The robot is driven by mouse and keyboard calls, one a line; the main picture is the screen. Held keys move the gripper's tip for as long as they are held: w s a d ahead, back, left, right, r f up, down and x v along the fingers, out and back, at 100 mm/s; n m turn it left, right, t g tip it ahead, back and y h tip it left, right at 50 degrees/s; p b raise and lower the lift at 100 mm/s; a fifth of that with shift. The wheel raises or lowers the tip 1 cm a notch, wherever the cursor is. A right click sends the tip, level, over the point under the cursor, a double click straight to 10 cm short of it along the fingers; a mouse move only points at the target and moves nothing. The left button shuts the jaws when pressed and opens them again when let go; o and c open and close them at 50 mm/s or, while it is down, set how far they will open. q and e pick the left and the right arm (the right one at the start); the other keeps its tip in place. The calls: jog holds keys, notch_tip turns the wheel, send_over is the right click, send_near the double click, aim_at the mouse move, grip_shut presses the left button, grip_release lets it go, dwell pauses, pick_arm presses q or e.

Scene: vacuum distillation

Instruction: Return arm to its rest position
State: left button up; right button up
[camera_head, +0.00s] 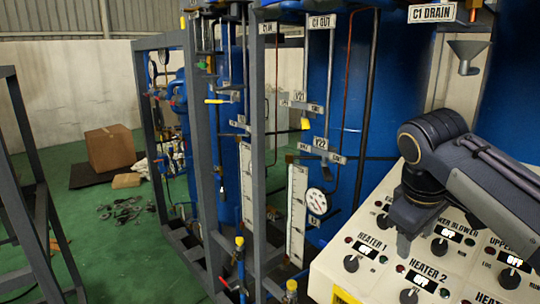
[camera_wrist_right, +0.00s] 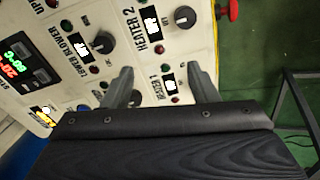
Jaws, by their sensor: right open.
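My right gripper (camera_head: 408,232) reaches in from the right in the head view, pointing down over the white control panel (camera_head: 342,272). In the right wrist view its two fingers (camera_wrist_right: 161,80) stand apart, with nothing between them but the panel face behind. The gripper looks close to the panel, near the HEATER 1 knob (camera_head: 351,263) and the LOWER BLOWER knob (camera_head: 439,245). I cannot tell whether it touches the panel. The displays by these knobs read OFF. My left gripper is not in view.
A grey metal frame (camera_head: 257,150) with blue tanks (camera_head: 345,100), valves and a gauge (camera_head: 316,201) stands behind the panel. A funnel (camera_head: 468,55) hangs above my right arm.

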jog(key=shift+m+y, duration=0.4)
jog(key=shift+y, duration=0.2)
jog(key=s+f, duration=0.1)
jog(key=f, duration=0.1)
jog(key=s+d+f, duration=0.1)
jog(key=f, duration=0.1)
jog(key=shift+s, duration=0.35)
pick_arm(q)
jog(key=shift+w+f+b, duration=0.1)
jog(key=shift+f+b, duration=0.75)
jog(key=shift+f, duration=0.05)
pick_arm(e)
jog(key=s+a+f+m+t+y, duration=0.1)
jog(key=s+a+f+m+y, duration=0.1)
jog(key=s+f, duration=0.6)
jog(key=s+a+f+m+t+y, duration=0.1)
jog(key=s+a+f+m+y, duration=0.2)
jog(key=s+f, duration=0.6)
jog(key=shift+a+f+m+t, duration=0.3)
jog(key=shift+a+f+m, duration=0.35)
jog(key=shift+m, duration=0.35)
